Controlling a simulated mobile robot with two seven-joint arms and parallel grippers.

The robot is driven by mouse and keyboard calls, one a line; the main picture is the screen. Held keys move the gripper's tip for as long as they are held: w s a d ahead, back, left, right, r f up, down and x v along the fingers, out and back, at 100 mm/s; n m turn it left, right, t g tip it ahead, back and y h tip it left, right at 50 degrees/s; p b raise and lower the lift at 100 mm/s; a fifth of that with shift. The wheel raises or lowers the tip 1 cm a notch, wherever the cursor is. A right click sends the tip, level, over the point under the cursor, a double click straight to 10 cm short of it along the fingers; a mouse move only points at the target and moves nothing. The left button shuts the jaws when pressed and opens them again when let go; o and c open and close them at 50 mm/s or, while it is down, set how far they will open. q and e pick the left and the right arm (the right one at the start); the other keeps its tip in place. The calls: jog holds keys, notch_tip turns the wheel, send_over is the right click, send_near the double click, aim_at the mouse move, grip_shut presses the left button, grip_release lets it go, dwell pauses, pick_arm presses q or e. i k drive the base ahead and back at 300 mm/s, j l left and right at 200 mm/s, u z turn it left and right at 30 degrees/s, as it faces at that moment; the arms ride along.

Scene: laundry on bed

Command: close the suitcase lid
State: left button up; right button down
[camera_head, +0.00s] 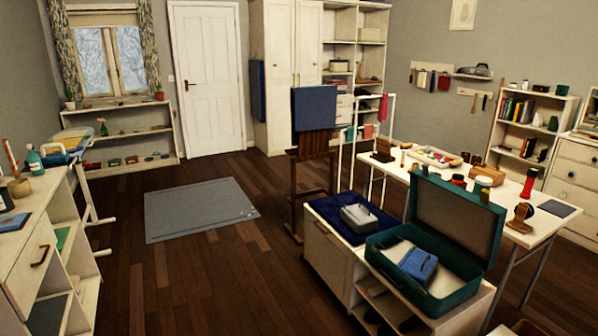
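A dark green suitcase (428,303) stands open on a low white cabinet (332,262) at the lower right. Its lid (455,217) is raised upright along the far right side, showing a grey-brown lining. A blue folded item (418,265) lies inside on the pale lining. Neither of my grippers shows in the head view.
A grey box-like object (358,217) sits on a dark blue cloth beside the suitcase. A long white table (507,192) with several small items stands behind the lid. The wooden floor (200,280) left of the cabinet is clear, with a grey mat (195,209) farther back.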

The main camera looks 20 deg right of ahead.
aim_at(457, 217)
jog(key=i+z, duration=0.4)
jog(key=i, duration=0.2)
jog(key=i+j+z, duration=0.1)
jog(key=i+z, duration=0.35)
jog(key=i, duration=0.15)
